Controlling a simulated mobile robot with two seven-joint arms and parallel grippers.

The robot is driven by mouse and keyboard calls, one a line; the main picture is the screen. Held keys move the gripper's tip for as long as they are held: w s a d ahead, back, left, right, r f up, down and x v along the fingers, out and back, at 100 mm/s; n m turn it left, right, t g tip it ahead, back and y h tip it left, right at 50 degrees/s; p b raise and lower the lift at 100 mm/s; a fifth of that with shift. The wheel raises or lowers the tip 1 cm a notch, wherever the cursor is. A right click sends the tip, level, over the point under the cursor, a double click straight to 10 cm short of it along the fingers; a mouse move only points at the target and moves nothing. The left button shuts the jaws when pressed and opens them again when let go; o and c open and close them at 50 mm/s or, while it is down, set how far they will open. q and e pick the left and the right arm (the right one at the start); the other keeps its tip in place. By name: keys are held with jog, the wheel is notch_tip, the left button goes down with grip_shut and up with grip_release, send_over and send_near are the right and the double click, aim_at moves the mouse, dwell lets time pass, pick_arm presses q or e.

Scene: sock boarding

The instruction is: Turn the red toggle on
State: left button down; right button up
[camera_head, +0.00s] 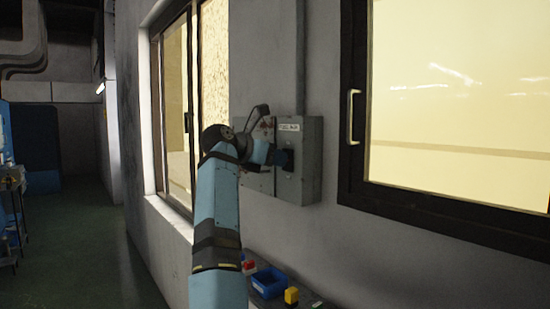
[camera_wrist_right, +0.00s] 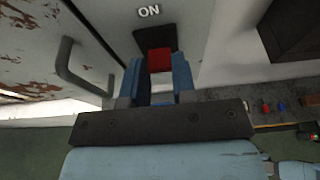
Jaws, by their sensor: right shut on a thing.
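The red toggle (camera_wrist_right: 160,60) shows in the right wrist view, set in a black plate (camera_wrist_right: 155,38) under the word ON. My right gripper (camera_wrist_right: 160,72) has its blue fingers on either side of the toggle and is shut on it. In the head view the grey switch box (camera_head: 309,160) is on the wall between two windows, and my right gripper (camera_head: 280,157) is at its front face. The toggle is hidden there by the gripper. My left gripper is not in view.
A bar handle (camera_wrist_right: 75,68) sticks out from the worn box door left of the gripper in the wrist view. Below the box in the head view, a bench holds a blue bin (camera_head: 269,282) and a yellow item (camera_head: 291,296). A dark-framed window (camera_head: 352,190) is to the right.

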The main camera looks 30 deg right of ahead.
jog(key=y+p, duration=0.1)
jog(key=r+y+p, duration=0.1)
jog(key=y, duration=0.1)
jog(key=shift+d+r, duration=0.15)
jog(key=shift+d, duration=0.05)
dwell(0.5)
jog(key=o, duration=0.9)
jog(key=b+v, duration=0.2)
jog(key=v, duration=1.1)
jog(key=shift+w+a+r+b, duration=0.1)
jog(key=shift+a+r+b, duration=0.1)
jog(key=shift+r+b, duration=0.2)
